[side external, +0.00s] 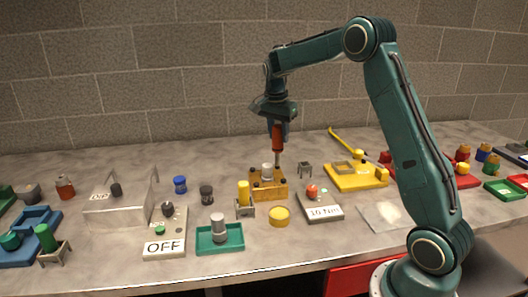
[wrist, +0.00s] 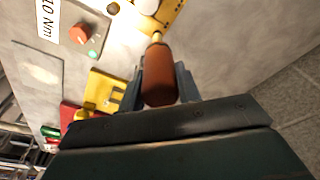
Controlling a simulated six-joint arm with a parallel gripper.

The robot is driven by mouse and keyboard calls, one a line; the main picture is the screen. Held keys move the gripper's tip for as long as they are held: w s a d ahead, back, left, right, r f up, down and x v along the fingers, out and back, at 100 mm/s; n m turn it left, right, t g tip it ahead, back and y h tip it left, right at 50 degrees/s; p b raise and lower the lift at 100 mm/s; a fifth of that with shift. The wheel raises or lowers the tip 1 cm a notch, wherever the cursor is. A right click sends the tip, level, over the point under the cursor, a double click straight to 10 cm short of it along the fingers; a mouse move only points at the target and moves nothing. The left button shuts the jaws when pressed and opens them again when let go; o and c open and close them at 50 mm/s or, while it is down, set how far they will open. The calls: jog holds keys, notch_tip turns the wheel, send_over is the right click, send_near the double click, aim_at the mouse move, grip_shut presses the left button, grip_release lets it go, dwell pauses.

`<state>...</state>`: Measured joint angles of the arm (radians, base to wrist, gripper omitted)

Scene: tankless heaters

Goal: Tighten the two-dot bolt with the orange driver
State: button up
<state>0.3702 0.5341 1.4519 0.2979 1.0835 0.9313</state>
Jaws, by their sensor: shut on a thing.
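My gripper (side external: 278,123) is shut on the orange driver (side external: 278,138), which hangs upright with its shaft down. The driver's red-orange handle (wrist: 158,78) lies between the fingers in the wrist view. A yellow-orange block (side external: 272,190) stands below, with dark bolt heads and a pale grey cylinder on it. The shaft reaches down at the block's back right; I cannot tell whether its tip touches a bolt. No dot marks are readable, so the two-dot bolt cannot be told apart.
A grey box marked 10 Nm (side external: 324,211) with a red knob (side external: 312,190) stands right of the block. A yellow tray (side external: 345,182) is behind it. A yellow cylinder (side external: 243,192) in a stand is close at the block's left. An OFF box (side external: 165,246) stands front left.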

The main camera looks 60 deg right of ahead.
jog(key=shift+f, duration=0.45)
dwell(1.7)
jog(key=shift+r, duration=3.6)
